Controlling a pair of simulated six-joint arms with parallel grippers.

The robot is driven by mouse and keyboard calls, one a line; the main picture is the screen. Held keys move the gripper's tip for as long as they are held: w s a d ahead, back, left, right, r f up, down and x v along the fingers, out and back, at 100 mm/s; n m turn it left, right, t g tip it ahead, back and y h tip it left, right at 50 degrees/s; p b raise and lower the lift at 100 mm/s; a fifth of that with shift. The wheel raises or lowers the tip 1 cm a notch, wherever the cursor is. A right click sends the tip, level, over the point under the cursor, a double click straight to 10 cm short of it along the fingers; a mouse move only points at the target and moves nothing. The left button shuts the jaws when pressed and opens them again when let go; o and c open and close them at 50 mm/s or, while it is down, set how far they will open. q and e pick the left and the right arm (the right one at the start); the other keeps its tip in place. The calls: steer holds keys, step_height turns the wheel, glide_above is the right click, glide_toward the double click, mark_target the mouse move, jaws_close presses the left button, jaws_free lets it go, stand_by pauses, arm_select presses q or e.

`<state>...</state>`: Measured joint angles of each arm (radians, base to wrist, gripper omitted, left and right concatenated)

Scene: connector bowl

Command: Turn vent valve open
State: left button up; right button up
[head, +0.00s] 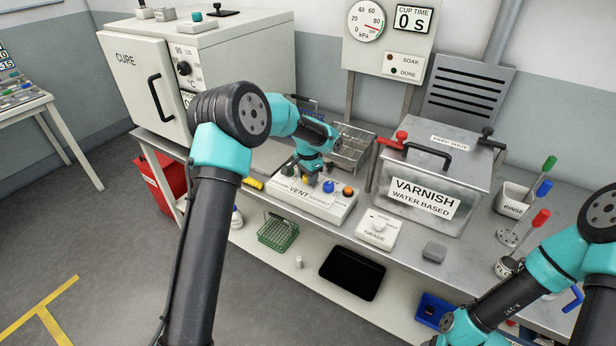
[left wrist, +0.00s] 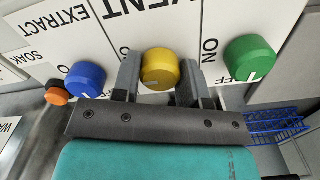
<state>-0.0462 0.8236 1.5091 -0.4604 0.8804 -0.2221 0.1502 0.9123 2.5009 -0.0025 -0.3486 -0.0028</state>
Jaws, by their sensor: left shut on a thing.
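The vent panel (head: 299,201) is a white sloped box on the bench with a row of coloured knobs. In the left wrist view, the yellow knob (left wrist: 159,70) sits beside the VENT label, between a green knob (left wrist: 249,59) and a blue knob (left wrist: 85,79). My left gripper (head: 311,171) points down onto the panel. Its two fingers are shut on the yellow knob, one on each side, as the left wrist view shows (left wrist: 160,82). I cannot tell the knob's exact setting. My right arm is at the lower right; its gripper is out of view.
The blue knob (head: 328,186) and an orange knob (head: 348,191) stand close right of my gripper. A wire rack (head: 352,148) is behind. The cure oven (head: 140,75) is at the left.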

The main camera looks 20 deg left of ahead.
stand_by(0.3)
arm_select(q)
steer(key=o, duration=0.9)
steer(key=shift+r, duration=0.1)
step_height(320, 180, up, 17)
steer(key=shift+r, duration=0.15)
stand_by(0.6)
